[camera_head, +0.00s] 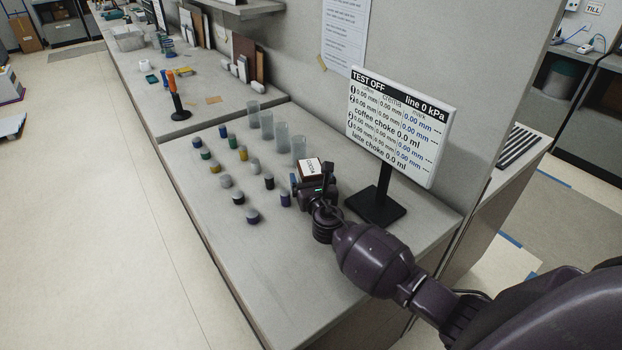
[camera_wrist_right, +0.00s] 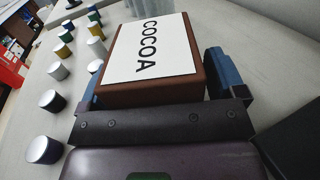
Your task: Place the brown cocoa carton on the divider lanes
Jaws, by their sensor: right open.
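The brown cocoa carton (camera_head: 308,170) stands on the grey counter, left of the display's foot, with its white COCOA label facing up. In the right wrist view the carton (camera_wrist_right: 150,92) sits between the blue-tipped fingers of my right gripper (camera_wrist_right: 160,84). That gripper (camera_head: 313,185) is open, one finger on each side of the carton; I cannot tell whether either touches it. A row of dark parallel bars, which look like the divider lanes (camera_head: 516,146), lies on a separate surface at the right, beyond the partition. My left gripper is out of view.
Several small capped jars (camera_head: 239,197) stand left of the carton, with clear cylinders (camera_head: 282,137) behind them. The TEST OFF display (camera_head: 401,125) stands close by on a black foot (camera_head: 376,207). The counter's near end is clear.

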